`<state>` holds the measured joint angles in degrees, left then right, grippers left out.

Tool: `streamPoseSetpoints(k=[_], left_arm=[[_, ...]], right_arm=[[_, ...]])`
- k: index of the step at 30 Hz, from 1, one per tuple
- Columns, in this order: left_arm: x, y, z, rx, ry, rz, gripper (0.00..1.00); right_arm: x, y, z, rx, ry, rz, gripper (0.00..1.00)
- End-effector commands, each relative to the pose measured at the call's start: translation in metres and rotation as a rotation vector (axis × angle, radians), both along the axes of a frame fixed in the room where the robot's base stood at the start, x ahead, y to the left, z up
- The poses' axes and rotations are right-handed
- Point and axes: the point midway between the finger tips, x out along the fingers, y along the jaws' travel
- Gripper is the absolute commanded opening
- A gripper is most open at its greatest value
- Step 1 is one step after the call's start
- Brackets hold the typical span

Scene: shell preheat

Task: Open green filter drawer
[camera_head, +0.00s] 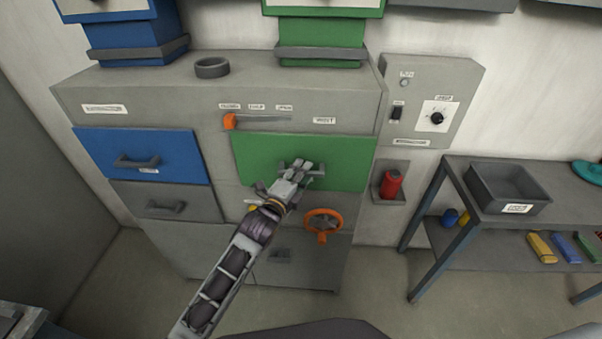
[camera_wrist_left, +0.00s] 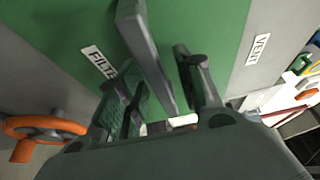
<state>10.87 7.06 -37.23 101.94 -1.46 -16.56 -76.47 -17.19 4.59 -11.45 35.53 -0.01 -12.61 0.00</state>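The green filter drawer (camera_head: 262,155) is in the middle of the grey cabinet, and its front looks flush with the cabinet. Its grey bar handle (camera_head: 314,173) is partly hidden by my left gripper (camera_head: 300,170). In the left wrist view the handle (camera_wrist_left: 148,55) runs between the fingers of my left gripper (camera_wrist_left: 160,88). The fingers are spread with a visible gap to the bar, so the gripper is open around it. A label beginning "FILT" (camera_wrist_left: 98,61) is partly covered. My right gripper is not in view.
An orange handwheel (camera_head: 323,219) sits just below the green drawer; it also shows in the left wrist view (camera_wrist_left: 28,130). A blue drawer (camera_head: 185,150) is to the left. A red cylinder (camera_head: 391,183) and a shelf table (camera_head: 450,166) stand to the right.

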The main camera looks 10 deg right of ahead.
Motion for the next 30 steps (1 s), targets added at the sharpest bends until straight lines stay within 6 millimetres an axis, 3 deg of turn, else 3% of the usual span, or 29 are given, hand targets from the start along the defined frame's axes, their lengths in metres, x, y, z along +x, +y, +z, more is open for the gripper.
streamPoseSetpoints(k=[7, 16, 30], left_arm=[[0.0002, -0.0001, -0.0001, 0.0, 0.0, 0.0, 0.36], [0.0, 0.0, -0.0003, 0.0, 0.0, 0.0, 0.0], [0.0002, 0.0, -0.0008, 0.001, 0.001, 0.0, 0.0]], right_arm=[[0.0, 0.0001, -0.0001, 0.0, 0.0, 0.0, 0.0], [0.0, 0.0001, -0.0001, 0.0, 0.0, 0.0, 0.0], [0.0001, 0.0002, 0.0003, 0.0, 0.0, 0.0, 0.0]])
